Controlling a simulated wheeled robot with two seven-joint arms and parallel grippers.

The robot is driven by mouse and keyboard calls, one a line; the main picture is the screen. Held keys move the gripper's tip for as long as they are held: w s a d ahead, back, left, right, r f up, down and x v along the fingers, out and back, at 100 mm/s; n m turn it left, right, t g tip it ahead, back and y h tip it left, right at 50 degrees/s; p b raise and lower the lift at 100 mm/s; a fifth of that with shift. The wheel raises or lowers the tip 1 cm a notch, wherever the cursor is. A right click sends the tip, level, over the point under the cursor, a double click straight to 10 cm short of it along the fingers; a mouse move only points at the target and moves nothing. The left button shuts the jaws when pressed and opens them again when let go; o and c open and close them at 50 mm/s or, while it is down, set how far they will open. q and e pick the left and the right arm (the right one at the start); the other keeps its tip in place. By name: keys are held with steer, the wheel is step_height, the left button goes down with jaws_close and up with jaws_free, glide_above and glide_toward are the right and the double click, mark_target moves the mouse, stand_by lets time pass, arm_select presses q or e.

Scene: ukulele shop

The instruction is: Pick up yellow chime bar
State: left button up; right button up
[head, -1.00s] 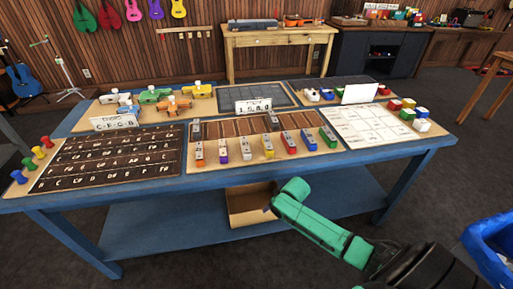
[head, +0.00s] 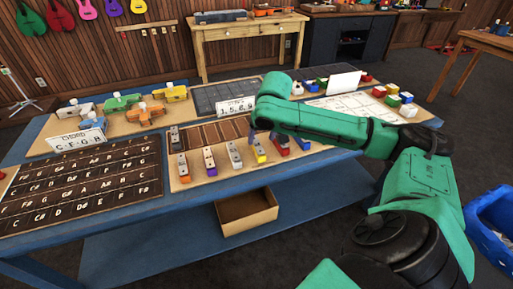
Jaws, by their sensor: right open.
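The yellow chime bar (head: 260,153) stands in the front row of chime bars on the blue table, between a grey bar (head: 235,155) and a red bar (head: 281,146). My right gripper (head: 262,137) is open and points down just above and behind the yellow bar. Its fingers partly cover the bar's far end, and I cannot tell whether they touch it. My left gripper is out of view.
Orange (head: 183,168) and purple (head: 209,161) bars stand to the left, a blue bar (head: 303,142) to the right. A letter board (head: 80,182) lies left. An open cardboard box (head: 246,212) sits on the lower shelf.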

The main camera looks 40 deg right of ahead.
mark_target(258, 145)
steer(key=x, duration=0.8)
steer(key=shift+w+d+r, duration=0.1)
steer(key=shift+w+d, duration=0.05)
steer(key=shift+w, duration=0.2)
steer(key=shift+r, duration=0.1)
steer(key=c, duration=1)
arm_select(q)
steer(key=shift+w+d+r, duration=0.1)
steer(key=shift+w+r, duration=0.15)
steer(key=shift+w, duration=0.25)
arm_select(e)
jaws_close()
